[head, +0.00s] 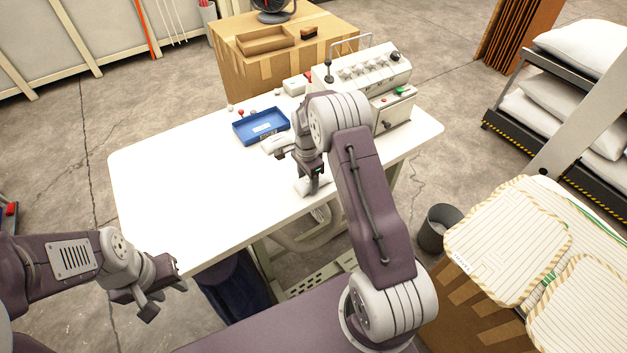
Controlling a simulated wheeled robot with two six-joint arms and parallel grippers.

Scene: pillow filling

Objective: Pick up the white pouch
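A small whitish flat piece (314,186), possibly the white pouch, lies on the white table (190,190) near its front edge. My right gripper (304,174) points down just above it; I cannot tell whether they touch. The arm and gripper body hide part of this area. Another pale item (272,144) lies just in front of the blue tray (261,126), left of the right gripper, and could also be the pouch. My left gripper (150,296) is in front of the table's near left corner, empty, with its fingers apart.
A white machine with knobs (365,75) stands at the table's back right. A cardboard box (240,70) is behind the table. A grey bin (437,228) and striped pillow covers (510,240) are at the right. The table's left half is clear.

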